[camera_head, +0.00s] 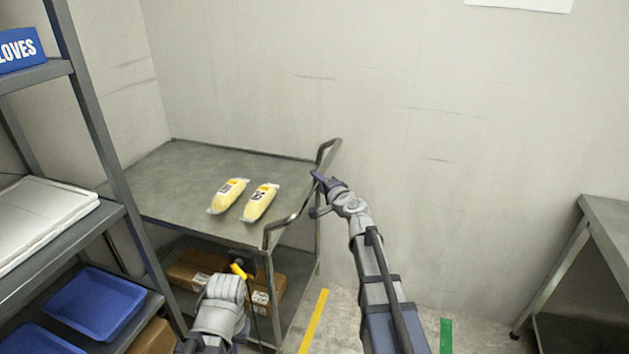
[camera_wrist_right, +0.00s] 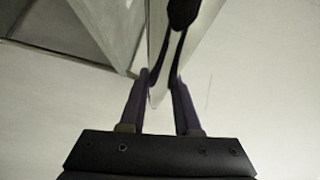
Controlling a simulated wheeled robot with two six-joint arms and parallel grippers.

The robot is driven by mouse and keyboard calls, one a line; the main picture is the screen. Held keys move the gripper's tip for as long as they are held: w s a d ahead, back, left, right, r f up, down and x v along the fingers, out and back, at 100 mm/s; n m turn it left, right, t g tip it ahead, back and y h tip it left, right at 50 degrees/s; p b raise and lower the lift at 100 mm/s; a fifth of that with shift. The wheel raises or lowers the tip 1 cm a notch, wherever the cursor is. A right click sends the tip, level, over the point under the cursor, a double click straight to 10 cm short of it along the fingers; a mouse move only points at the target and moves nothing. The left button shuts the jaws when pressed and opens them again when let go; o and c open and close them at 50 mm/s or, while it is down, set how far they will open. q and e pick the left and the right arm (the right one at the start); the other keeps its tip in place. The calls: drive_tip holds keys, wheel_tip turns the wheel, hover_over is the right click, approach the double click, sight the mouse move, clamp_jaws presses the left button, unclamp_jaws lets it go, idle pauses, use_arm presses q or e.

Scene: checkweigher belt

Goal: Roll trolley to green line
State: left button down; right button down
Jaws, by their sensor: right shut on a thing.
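The trolley (camera_head: 170,190) is a grey metal cart against the back wall, with a flat top and a lower shelf. Its bent tube handle (camera_head: 299,208) is on the right side. My right gripper (camera_head: 318,186) is at the handle and shut on it; in the right wrist view its fingers (camera_wrist_right: 161,88) sit on either side of the pale bar. My left arm reaches in low in front of the trolley, by a small yellow part (camera_head: 238,271); its fingertips are not clear. The green line (camera_head: 446,336) is on the floor right of my right arm.
Two yellow packs (camera_head: 228,196) (camera_head: 260,203) lie on the trolley top; cardboard boxes (camera_head: 190,270) are on its lower shelf. A yellow line (camera_head: 313,322) marks the floor beside it. A rack (camera_head: 100,120) stands left, a metal table (camera_head: 608,222) right. Floor between the lines shows no objects.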

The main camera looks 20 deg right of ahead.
drive_tip(key=s+d, duration=1.4)
drive_tip(key=d, duration=0.7)
drive_tip(key=s+d, duration=1.5)
drive_tip(key=d, duration=0.6)
drive_tip(key=s+d, duration=1.4)
drive_tip(key=d, duration=0.8)
drive_tip(key=shift+s, duration=0.2)
drive_tip(key=c, duration=0.6)
unclamp_jaws()
drive_tip(key=shift+s+d, duration=0.1)
drive_tip(key=shift+p+v, duration=0.55)
drive_tip(key=shift+v, duration=3.2)
drive_tip(key=shift+r, duration=0.1)
